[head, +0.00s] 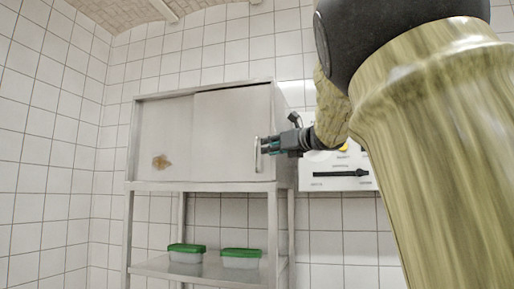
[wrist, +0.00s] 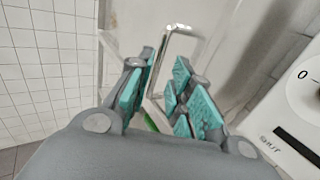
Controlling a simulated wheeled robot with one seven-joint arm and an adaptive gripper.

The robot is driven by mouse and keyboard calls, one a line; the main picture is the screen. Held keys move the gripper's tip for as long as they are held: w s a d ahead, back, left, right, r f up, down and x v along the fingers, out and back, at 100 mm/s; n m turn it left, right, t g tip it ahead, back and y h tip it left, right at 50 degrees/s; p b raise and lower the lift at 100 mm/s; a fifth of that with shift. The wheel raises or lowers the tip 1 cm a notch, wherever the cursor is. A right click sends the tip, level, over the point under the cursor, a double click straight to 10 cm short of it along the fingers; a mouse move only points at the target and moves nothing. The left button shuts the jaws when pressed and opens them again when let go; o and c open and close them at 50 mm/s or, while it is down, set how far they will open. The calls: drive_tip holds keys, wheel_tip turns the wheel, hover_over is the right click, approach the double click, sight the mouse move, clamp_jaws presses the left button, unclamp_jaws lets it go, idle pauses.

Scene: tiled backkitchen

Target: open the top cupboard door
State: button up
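The top cupboard is a grey metal box with two flat door panels, a left one (head: 163,140) and a right one (head: 225,135). Both panels look shut. A vertical bar handle (head: 257,155) sits near the right edge of the right panel. It also shows in the wrist view (wrist: 179,28). My gripper (head: 267,147) is at the handle, reaching in from the right. In the wrist view my gripper (wrist: 163,75) has its teal-padded fingers apart, with the handle bar between or just beyond the tips. I cannot tell whether a finger touches it.
A white control panel (head: 318,183) with a dark slot is on the wall right of the cupboard, close to my arm. Two green-lidded containers (head: 186,253) (head: 240,258) stand on the shelf below. The space left of the cupboard is clear.

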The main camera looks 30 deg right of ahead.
drive_tip(key=p, duration=0.3)
hover_over(256, 166)
drive_tip(key=shift+w+d, duration=0.25)
drive_tip(key=shift+w, duration=0.1)
drive_tip(key=shift+c, duration=0.3)
clamp_jaws()
